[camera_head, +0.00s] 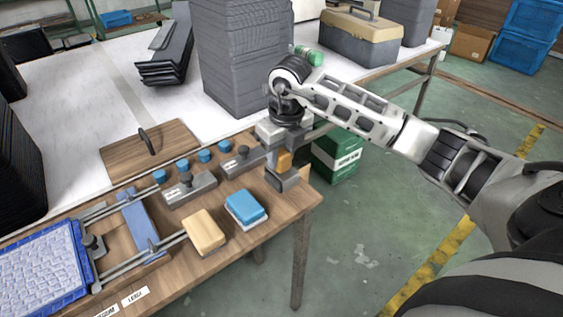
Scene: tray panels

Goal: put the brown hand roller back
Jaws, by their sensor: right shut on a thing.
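My right gripper (282,172) reaches in from the right, over the right end of the wooden workbench (270,232). It is shut on a small orange-brown piece (285,161), which looks like the brown hand roller. The fingers hide most of it, and I cannot tell whether it touches the bench. My left gripper is not in view.
A tan block (204,231) and a blue block (246,207) lie left of my right gripper. Grey blocks with knobs (190,189) and blue pegs stand behind them. A blue tray (40,270) is at left. Stacked grey panels (240,55) rise behind. A green box (337,155) stands beyond the bench.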

